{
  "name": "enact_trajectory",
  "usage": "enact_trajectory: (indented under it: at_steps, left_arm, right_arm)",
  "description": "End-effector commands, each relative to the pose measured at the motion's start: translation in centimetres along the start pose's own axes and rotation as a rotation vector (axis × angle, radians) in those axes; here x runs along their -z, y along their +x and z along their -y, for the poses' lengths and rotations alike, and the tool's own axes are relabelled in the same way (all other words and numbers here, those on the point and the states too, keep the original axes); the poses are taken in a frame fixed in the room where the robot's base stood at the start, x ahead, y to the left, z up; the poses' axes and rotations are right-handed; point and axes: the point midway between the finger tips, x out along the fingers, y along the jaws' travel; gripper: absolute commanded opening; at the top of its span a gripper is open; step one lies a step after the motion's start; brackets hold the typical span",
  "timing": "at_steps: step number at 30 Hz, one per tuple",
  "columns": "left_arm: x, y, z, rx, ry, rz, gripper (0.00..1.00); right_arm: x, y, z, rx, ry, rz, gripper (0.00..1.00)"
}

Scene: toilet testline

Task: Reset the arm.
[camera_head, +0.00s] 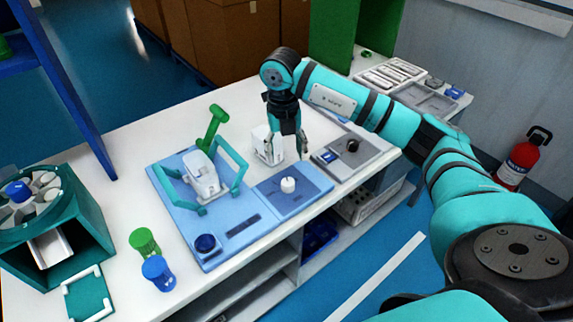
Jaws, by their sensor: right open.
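My right arm (340,98) is teal with dark joints. It reaches in from the right and bends down over the white table. My right gripper (289,152) points down, its fingers apart, beside a small white box-shaped part (267,145). I cannot tell whether a finger touches that part. I see nothing held between the fingers. My left gripper is not in view.
A blue test fixture (238,228) with a green lever (211,128) and a white piece (204,176) stands left of the gripper. A grey device (352,150) stands right. Green and blue cylinders (145,241) sit front left, near a teal carousel machine (62,225).

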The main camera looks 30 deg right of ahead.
Motion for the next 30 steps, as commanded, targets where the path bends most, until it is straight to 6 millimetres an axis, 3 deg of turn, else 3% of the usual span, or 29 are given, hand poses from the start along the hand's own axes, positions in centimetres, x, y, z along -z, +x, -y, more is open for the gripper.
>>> enact_trajectory:
  at_steps: [6, 23, 26, 29, 30]
  left_arm:
    - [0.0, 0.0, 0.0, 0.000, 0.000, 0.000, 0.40]
    - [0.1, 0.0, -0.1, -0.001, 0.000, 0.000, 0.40]
    - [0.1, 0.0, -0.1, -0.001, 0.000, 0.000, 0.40]
    - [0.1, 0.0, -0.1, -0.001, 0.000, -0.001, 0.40]
    - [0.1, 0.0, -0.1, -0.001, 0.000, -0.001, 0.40]
  right_arm:
    - [0.0, -1.4, 0.0, 0.000, 0.000, -0.001, 0.58]
    - [0.2, -1.2, -0.6, -0.018, -0.013, -0.003, 0.58]
    - [1.2, -0.2, -3.3, -0.109, -0.070, -0.014, 0.58]
    - [3.4, 0.9, -8.6, -0.301, -0.162, -0.036, 0.58]
    - [4.7, 1.1, -11.2, -0.404, -0.201, -0.048, 0.58]
